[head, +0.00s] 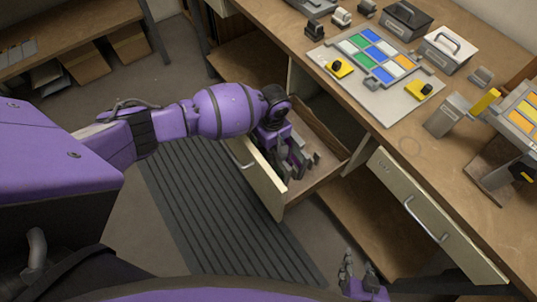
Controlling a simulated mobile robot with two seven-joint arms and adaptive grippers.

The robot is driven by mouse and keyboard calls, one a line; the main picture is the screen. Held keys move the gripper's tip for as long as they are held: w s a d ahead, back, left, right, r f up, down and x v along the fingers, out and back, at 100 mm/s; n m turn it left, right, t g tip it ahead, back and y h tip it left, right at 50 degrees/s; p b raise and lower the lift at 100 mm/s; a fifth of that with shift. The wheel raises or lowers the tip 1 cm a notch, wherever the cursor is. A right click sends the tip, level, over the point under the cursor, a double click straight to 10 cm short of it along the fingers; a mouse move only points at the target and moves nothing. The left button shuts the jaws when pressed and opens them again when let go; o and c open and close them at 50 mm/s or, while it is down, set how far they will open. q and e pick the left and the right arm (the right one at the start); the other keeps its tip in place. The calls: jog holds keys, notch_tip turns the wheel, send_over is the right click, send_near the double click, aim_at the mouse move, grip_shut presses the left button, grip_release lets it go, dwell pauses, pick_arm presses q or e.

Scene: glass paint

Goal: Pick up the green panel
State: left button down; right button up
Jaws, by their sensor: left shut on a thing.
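My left gripper (294,162) reaches down into an open drawer (325,134) below the workbench. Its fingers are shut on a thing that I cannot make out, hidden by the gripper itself. Green panels (347,47) show on the light board on the bench, among blue, white and orange ones. No green shows between my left fingers or in the visible part of the drawer. My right gripper (358,266) is at the bottom edge of the view, away from the bench top; its fingers stand apart and look empty.
The drawer's pale front (257,180) stands out over a ribbed dark mat (205,205). Boxes (448,48), yellow-handled tools (341,68) and a tilted rack (520,120) crowd the bench (410,148).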

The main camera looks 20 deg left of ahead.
jog(key=shift+a+f, duration=0.1)
dwell(0.3)
pick_arm(q)
notch_tip(320, 180, up, 9)
jog(key=shift+w+f+p, duration=0.1)
jog(key=shift+p, duration=0.65)
jog(key=shift+r, duration=0.7)
pick_arm(e)
jog(key=shift+r, duration=0.75)
jog(key=shift+w+a+r, duration=0.1)
jog(key=shift+w+a, duration=0.05)
jog(key=shift+w, duration=0.1)
